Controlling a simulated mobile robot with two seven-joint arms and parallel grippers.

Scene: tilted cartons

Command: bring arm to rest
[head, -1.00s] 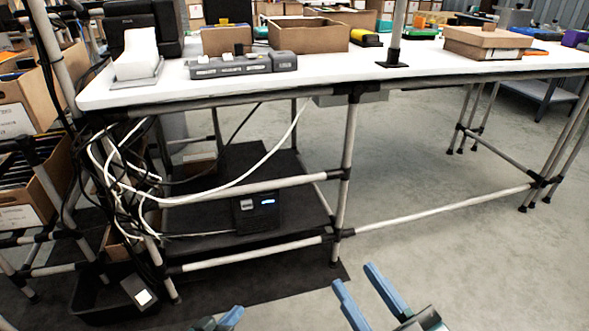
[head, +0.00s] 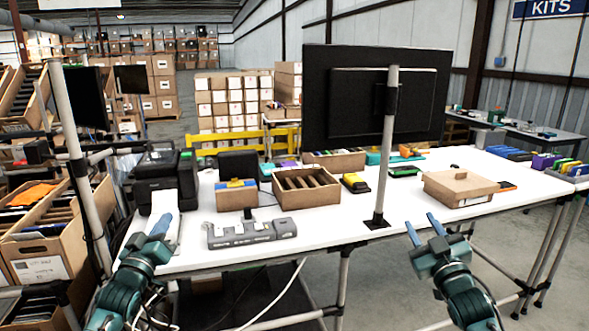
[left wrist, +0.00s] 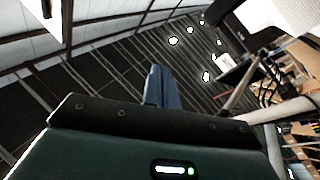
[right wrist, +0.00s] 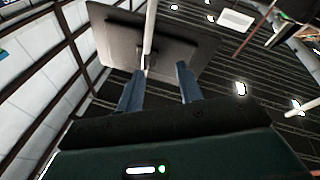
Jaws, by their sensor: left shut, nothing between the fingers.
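My left gripper (head: 160,226) is in front of the left end of the white table (head: 330,222), near a white device. Its blue fingers are closed together and empty, as the left wrist view (left wrist: 157,85) also shows. My right gripper (head: 424,229) is raised at the table's front edge, right of the grey post. Its two blue fingers stand apart with nothing between them, and they also show apart in the right wrist view (right wrist: 158,88). Both wrist views look upward to the ceiling.
A grey post (head: 386,150) with a large black monitor (head: 420,100) rises from the table. On the table are an open carton with dividers (head: 306,196), a closed brown box (head: 460,185), a grey charger block (head: 250,233) and a black printer (head: 165,180). Shelved cartons (head: 45,225) stand at the left.

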